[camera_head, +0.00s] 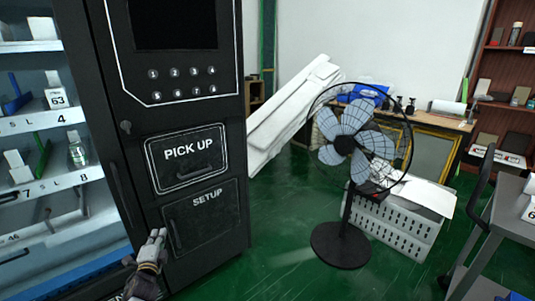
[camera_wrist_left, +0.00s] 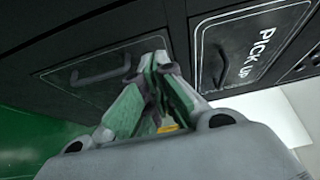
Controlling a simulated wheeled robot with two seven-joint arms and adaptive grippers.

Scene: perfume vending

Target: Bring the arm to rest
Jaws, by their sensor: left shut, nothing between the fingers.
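My left gripper (camera_head: 156,238) is at the lower left of the head view, in front of the black vending machine (camera_head: 130,110). Its fingers are together with nothing between them. They also fill the middle of the left wrist view (camera_wrist_left: 160,62), close to the machine's front around the SETUP panel (camera_head: 205,222). I cannot tell whether the fingertips touch it. The PICK UP door (camera_head: 186,158) is above that panel and looks shut. It also shows at the upper right of the left wrist view (camera_wrist_left: 250,45). My right gripper is in neither view.
A black standing fan (camera_head: 345,145) is on the green floor right of the machine. A grey crate (camera_head: 400,225) stands behind it. A grey cart (camera_head: 510,210) is at the right edge. Lit shelves (camera_head: 45,120) with small goods are at the left. Floor between machine and fan is clear.

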